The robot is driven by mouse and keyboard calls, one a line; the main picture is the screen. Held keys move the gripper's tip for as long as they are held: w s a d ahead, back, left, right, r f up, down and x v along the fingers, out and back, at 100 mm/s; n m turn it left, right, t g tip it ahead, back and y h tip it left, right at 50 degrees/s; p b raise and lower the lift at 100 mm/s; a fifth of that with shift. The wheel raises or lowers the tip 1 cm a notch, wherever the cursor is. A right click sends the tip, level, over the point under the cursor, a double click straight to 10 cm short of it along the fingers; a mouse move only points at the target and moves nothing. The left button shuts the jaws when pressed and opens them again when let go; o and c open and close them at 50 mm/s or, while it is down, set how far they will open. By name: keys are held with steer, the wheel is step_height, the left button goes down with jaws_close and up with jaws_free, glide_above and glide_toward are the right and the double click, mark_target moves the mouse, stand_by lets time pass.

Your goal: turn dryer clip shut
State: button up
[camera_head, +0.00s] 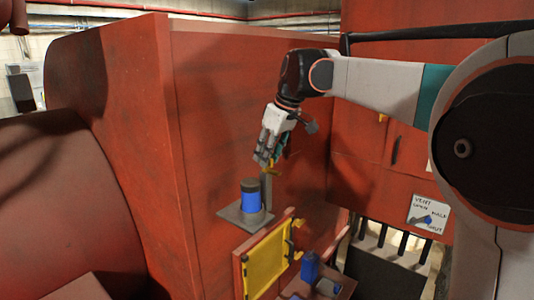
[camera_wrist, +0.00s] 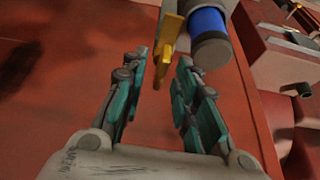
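The dryer is a blue cylinder with a dark cap (camera_head: 250,199), standing on a grey bracket (camera_head: 231,215) on the red wall. The yellow dryer clip (camera_head: 271,171) sits beside it, partly hidden by my fingers. In the wrist view the clip (camera_wrist: 168,45) is a yellow lever next to the blue cylinder (camera_wrist: 208,25). My gripper (camera_head: 268,158) is just above the clip in the head view. In the wrist view my gripper (camera_wrist: 163,68) is open, with the clip's end between and slightly beyond its teal-padded fingertips. I cannot tell whether either finger touches it.
A yellow-panelled open door (camera_head: 268,262) and a blue part (camera_head: 310,266) are below the bracket. The red wall stands close behind my gripper.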

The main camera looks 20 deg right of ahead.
steer(key=shift+a+f, duration=0.1)
steer(key=shift+f, duration=0.2)
jaws_close()
steer(key=shift+m, duration=0.3)
steer(key=m+h, duration=0.1)
steer(key=m, duration=0.1)
steer(key=m+t+h+b, duration=0.1)
steer(key=m, duration=0.2)
steer(key=shift+a, duration=0.2)
steer(key=m+h, duration=0.1)
steer(key=m, duration=0.2)
steer(key=m+h+b, duration=0.1)
steer(key=m, duration=0.2)
steer(key=shift+w+a+m+g, duration=0.1)
steer(key=shift+a+m+g, duration=0.05)
steer(key=shift+m+g, duration=0.15)
steer(key=m+h, duration=0.1)
steer(key=m, duration=0.1)
steer(key=m+g+h, duration=0.1)
steer(key=m, duration=0.2)
steer(key=shift+w, duration=0.1)
steer(key=shift+m, duration=0.3)
